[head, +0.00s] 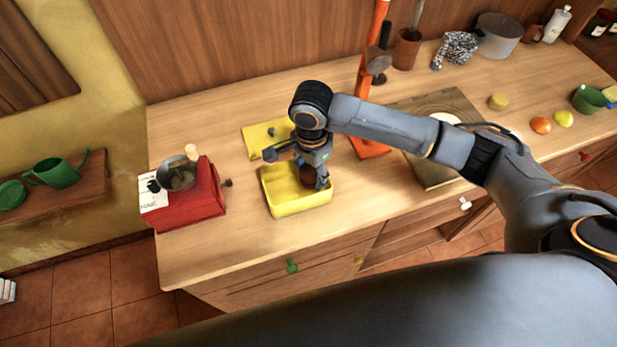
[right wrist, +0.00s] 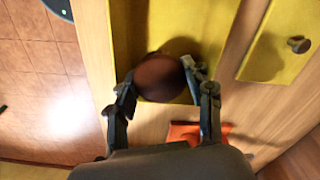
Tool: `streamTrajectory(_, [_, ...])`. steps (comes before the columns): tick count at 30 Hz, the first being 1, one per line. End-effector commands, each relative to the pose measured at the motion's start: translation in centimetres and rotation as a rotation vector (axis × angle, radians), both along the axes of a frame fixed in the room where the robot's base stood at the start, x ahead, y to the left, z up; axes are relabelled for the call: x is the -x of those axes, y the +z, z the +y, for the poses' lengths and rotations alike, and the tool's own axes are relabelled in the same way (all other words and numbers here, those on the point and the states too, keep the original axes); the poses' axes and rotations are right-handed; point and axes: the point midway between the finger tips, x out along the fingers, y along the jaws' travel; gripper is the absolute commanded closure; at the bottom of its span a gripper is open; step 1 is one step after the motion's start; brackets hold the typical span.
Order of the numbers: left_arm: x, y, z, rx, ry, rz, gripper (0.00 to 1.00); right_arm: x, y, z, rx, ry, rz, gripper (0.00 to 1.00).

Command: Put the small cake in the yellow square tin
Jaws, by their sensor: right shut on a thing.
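The yellow square tin (head: 297,206) stands open on the wooden counter near its front edge. Its yellow lid (head: 262,138) with a dark knob lies on the counter behind it; the lid also shows in the right wrist view (right wrist: 272,40). My right gripper (head: 306,178) reaches down over the tin. It is shut on the small cake (right wrist: 160,77), a round dark brown thing between the fingers, inside the tin's outline. Whether the cake touches the tin's floor I cannot tell. In the head view the fingers partly hide the cake. My left gripper is not in view.
A red scale-like box (head: 190,200) with a metal pan stands left of the tin. An orange stand (head: 372,145) is close behind on the right. A hob or board (head: 440,105), a pot (head: 498,36) and fruit lie further right. Bare counter lies in front of the tin.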

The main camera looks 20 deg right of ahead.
Motion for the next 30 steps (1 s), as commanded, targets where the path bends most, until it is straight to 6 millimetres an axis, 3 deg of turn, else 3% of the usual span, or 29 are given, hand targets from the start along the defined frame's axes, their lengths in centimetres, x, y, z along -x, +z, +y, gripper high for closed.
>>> streamTrajectory(4, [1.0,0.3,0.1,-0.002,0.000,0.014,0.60,0.1,-1.6,0.0,0.001,0.001,0.002,0.81])
streamTrajectory(9, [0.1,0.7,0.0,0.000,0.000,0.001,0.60,0.0,-3.7,0.0,0.000,0.002,-0.001,0.81])
streamTrajectory(15, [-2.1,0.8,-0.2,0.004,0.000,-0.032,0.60,0.0,-4.1,0.1,-0.001,0.003,-0.002,0.81])
streamTrajectory(21, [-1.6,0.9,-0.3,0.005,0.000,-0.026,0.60,0.0,-4.3,0.1,-0.002,0.002,-0.001,0.81])
streamTrajectory(22, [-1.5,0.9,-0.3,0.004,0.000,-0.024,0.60,0.0,-4.3,0.1,-0.001,0.002,-0.002,0.43])
streamTrajectory(23, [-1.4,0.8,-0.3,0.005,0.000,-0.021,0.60,0.0,-4.3,0.0,-0.001,0.002,-0.002,0.39])
streamTrajectory(30, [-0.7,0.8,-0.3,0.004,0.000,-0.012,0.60,0.0,-4.3,0.0,-0.001,0.002,-0.002,0.39])
